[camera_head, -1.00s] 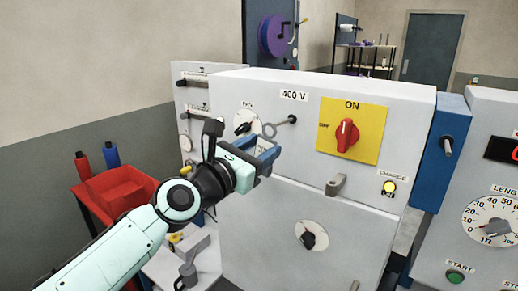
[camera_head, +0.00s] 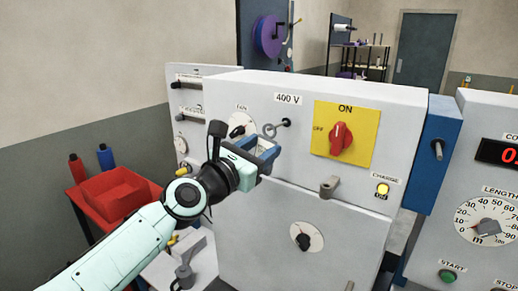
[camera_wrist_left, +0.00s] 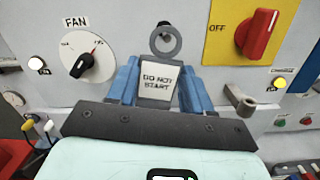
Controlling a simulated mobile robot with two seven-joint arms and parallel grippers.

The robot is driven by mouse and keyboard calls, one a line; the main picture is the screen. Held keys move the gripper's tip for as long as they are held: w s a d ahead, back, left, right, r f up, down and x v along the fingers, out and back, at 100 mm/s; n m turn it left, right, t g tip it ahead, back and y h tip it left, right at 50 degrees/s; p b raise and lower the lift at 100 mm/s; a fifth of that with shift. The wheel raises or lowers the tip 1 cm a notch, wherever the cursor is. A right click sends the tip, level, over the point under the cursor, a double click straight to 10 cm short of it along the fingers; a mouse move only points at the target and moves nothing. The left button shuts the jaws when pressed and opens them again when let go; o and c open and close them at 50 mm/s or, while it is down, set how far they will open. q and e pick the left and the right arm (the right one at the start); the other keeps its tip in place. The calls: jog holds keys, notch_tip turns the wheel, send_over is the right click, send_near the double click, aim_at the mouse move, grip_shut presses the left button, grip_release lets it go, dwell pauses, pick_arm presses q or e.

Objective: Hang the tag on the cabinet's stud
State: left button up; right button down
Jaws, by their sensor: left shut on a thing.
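The tag (camera_wrist_left: 158,80), a pale plate reading "DO NOT START" with a grey ring (camera_wrist_left: 164,44) on top, is upright between the blue fingers of my left gripper (camera_wrist_left: 157,88), which is shut on it. In the head view the left gripper (camera_head: 261,151) is in front of the cabinet (camera_head: 235,102), and the ring (camera_head: 268,131) stands above its fingers. The dark-tipped stud (camera_head: 286,122) juts from the cabinet below the 400 V label. The ring is just left of the stud tip there. In the wrist view they overlap; I cannot tell whether the ring encircles it. My right gripper is out of view.
Right of the stud is a yellow plate with a red ON/OFF knob (camera_head: 341,137). The FAN dial (camera_head: 240,124) is to its left. A grey handle (camera_head: 329,186) juts out below. A red bin (camera_head: 114,192) stands at the lower left.

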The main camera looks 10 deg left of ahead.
pick_arm(q)
jog(key=shift+w+d, duration=0.1)
jog(key=shift+w, duration=0.15)
jog(key=shift+f, duration=0.1)
jog(key=shift+s+f, duration=0.1)
jog(key=shift+f, duration=0.05)
dwell(0.4)
jog(key=o, duration=1.3)
jog(key=shift+c, duration=0.2)
